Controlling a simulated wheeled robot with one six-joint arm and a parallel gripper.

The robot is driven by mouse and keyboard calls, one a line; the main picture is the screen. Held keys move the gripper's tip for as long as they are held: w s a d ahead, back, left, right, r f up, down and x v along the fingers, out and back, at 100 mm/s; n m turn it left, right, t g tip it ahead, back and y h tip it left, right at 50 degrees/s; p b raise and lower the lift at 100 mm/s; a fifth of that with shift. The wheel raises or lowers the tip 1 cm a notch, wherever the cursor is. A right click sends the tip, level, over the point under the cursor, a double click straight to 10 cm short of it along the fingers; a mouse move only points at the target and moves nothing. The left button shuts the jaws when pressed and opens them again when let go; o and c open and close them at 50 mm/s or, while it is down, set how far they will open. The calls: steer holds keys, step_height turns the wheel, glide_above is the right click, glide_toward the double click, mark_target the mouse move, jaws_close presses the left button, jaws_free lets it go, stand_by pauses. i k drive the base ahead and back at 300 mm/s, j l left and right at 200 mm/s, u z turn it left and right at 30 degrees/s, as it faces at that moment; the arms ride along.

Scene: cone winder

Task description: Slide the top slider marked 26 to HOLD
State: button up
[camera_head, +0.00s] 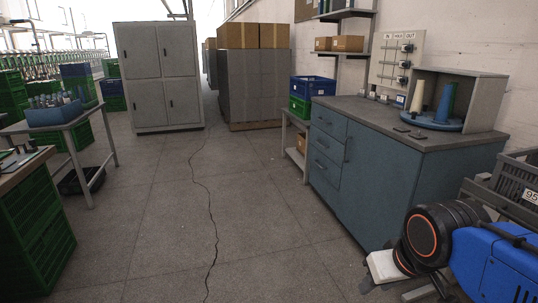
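A pale slider board (384,72) hangs on the wall above the blue cabinet, at the upper right of the head view. Its column labels seem to read IN, HOLD and OUT from left to right. The top slider (407,48) is a dark knob at the right end of its row, under OUT. Two more dark knobs sit below it, also toward the right. Their number marks are too small to read. My arm reaches in at the lower right, and my gripper (368,284) is low over the floor, far from the board. Its fingers are not clear enough to judge.
The blue cabinet (348,165) stands below the board, with a grey open-fronted box (483,97) holding cones on its top. A shelf with cartons (347,43) is left of the board. A dark crate (520,178) stands near my arm. The middle floor is clear.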

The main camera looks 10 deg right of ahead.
mark_target(406, 48)
steer(key=i+j+z, duration=0.15)
steer(key=i, duration=1.55)
steer(key=i+j+z, duration=0.15)
steer(key=i+z, duration=0.2)
steer(key=i, duration=0.2)
steer(key=i+j+z, duration=0.35)
steer(key=i, duration=0.2)
steer(key=i+j+z, duration=0.35)
steer(key=i, duration=0.15)
